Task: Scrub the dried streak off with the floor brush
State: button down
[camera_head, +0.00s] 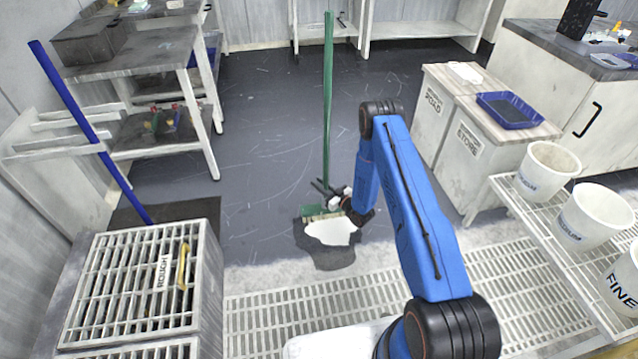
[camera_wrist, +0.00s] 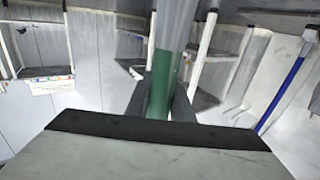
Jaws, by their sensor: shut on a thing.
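A floor brush with a long green handle (camera_head: 328,95) stands nearly upright, its green head (camera_head: 312,211) low at the floor. My gripper (camera_head: 327,190) is shut on the lower handle, just above the head. The wrist view shows the green handle (camera_wrist: 161,85) between the two dark fingers (camera_wrist: 163,108). A whitish patch (camera_head: 331,233), which looks like the dried streak, lies on the floor just in front of the head, inside a dark, wet-looking area (camera_head: 334,259). The head seems to meet the patch's back edge; bristle contact cannot be told.
A blue pole (camera_head: 80,110) leans at the left beside a grated ROUGH box (camera_head: 130,280). A workbench (camera_head: 140,50) stands back left. POAD and ETCRE cabinets (camera_head: 470,130) and a rack with white buckets (camera_head: 548,170) stand right. Dark floor (camera_head: 260,130) behind the brush is clear.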

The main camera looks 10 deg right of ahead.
jog(key=shift+s+r, duration=0.1)
jog(key=shift+s, duration=0.75)
jog(key=shift+s+f, duration=0.15)
jog(key=shift+s, duration=0.7)
jog(key=shift+s+f, duration=0.1)
jog(key=shift+s, duration=0.8)
jog(key=shift+s+r, duration=0.15)
jog(key=shift+s, duration=1.5)
jog(key=shift+s, duration=0.1)
